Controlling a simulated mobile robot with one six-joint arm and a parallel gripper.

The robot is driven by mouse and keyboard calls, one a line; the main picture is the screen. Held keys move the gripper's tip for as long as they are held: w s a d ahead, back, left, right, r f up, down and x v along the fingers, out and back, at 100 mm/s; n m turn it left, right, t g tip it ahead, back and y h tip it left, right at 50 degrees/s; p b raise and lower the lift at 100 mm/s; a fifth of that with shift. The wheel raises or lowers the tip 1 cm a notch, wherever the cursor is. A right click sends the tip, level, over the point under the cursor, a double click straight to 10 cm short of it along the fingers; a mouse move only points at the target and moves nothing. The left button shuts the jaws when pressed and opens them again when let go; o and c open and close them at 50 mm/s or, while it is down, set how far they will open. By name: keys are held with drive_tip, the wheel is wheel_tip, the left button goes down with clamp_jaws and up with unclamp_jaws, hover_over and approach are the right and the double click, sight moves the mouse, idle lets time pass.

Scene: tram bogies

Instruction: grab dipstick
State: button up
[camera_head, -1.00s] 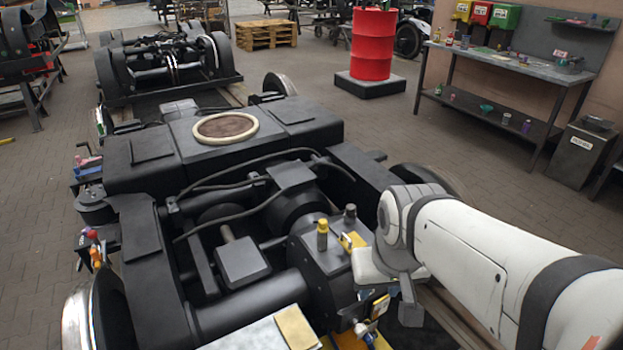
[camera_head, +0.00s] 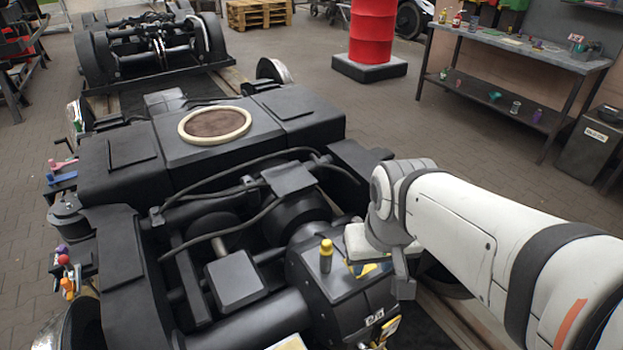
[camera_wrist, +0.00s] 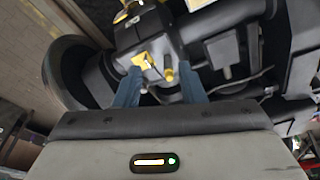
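The likely dipstick is a short upright yellow-capped piece (camera_head: 326,255) on top of the dark gearbox housing in the head view. In the wrist view, a yellow knob (camera_wrist: 168,75) that looks like the same piece shows between the fingertips, nearer the right finger. My gripper (camera_wrist: 160,72) is open, with its two blue fingers apart and nothing held. How far the tips are from the knob in depth is hard to tell. In the head view my white wrist is just right of the yellow cap and the fingers are hidden.
A yellow plate (camera_wrist: 143,60) sits left of the knob in the wrist view. Black hoses and a thick tube (camera_head: 260,320) run across the bogie frame close to the housing. A workbench (camera_head: 520,55) and a red drum (camera_head: 372,32) stand farther back, with open floor between.

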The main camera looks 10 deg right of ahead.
drive_tip(key=shift+w+a, duration=0.15)
drive_tip(key=shift+a, duration=0.05)
drive_tip(key=shift+o, duration=0.3)
drive_tip(key=shift+o, duration=0.7)
drive_tip(key=shift+w+a+f, duration=0.1)
drive_tip(key=o, duration=0.3)
drive_tip(key=w+a+f+n+t+b, duration=0.1)
drive_tip(key=w+f+b, duration=1.2)
drive_tip(key=w+f, duration=0.3)
drive_tip(key=shift+w+f+y, duration=0.3)
drive_tip(key=shift+w, duration=0.8)
drive_tip(key=b, duration=0.6)
hover_over(327, 243)
drive_tip(key=s, duration=0.4)
wheel_tip(327, 243, down, 10)
drive_tip(key=shift+n+t, duration=0.4)
drive_tip(key=shift+w+r+b+x, duration=0.1)
drive_tip(key=shift+w+b+x, duration=0.15)
drive_tip(key=shift+x, duration=1.05)
drive_tip(key=shift+w+r+b+x, duration=0.1)
drive_tip(key=shift+w+x, duration=0.1)
drive_tip(key=shift+x, duration=1.05)
drive_tip(key=shift+w+r+b+x, duration=0.1)
drive_tip(key=shift+w+b+x, duration=0.15)
drive_tip(key=shift+x, duration=1.05)
